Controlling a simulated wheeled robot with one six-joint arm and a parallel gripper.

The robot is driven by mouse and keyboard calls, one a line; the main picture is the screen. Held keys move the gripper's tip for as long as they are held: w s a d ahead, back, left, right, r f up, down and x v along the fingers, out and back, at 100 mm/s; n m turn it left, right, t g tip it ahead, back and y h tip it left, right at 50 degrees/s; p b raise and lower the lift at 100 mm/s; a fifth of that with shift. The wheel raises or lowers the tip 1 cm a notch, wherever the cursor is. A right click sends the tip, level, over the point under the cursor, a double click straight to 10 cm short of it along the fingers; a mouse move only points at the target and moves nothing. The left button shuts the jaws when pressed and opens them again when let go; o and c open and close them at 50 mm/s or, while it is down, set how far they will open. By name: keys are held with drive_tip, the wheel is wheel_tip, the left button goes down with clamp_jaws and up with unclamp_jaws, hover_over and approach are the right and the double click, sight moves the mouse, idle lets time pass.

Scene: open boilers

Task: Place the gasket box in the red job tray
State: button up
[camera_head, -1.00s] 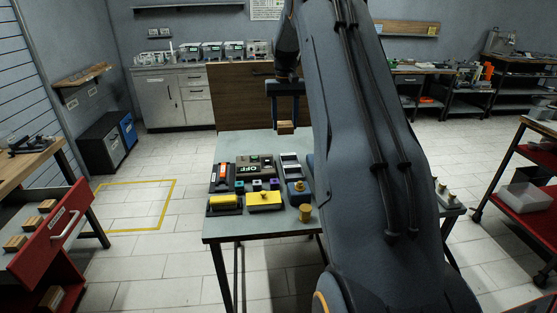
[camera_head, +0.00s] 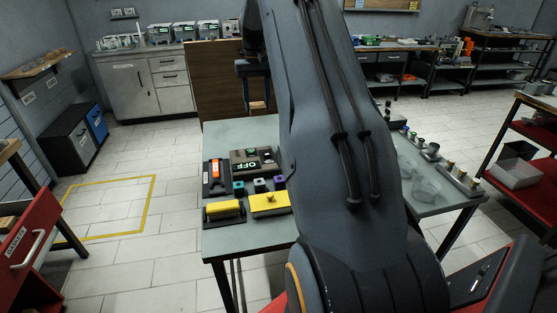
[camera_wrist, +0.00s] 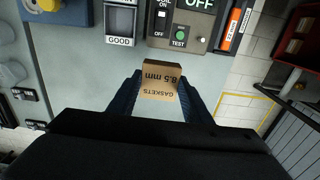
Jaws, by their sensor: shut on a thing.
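The gasket box (camera_wrist: 161,82) is a small brown carton, printed "GASKETS" and "8.5 mm" in the wrist view. My gripper (camera_wrist: 163,98) is shut on it, with one dark finger on each side. In the head view my gripper (camera_head: 256,104) hangs over the far edge of the grey table (camera_head: 238,131), and only a small part of the box (camera_head: 257,105) shows below it. I see no tray that I can tell is the red job tray.
Testers and yellow-topped blocks (camera_head: 270,203) crowd the table's near left part. An open red drawer (camera_head: 30,240) is at the left. A red cart (camera_head: 520,150) with a pale bin (camera_head: 514,173) stands at the right.

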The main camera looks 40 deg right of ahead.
drive_tip(key=f, duration=0.5)
drive_tip(key=w+f+b, duration=0.1)
drive_tip(key=f, duration=0.4)
drive_tip(key=w+f, duration=0.1)
drive_tip(key=f, duration=0.5)
drive_tip(key=shift+w+b, duration=0.15)
drive_tip(key=shift+b, duration=0.2)
drive_tip(key=shift+f, duration=0.15)
drive_tip(key=o, duration=1.1)
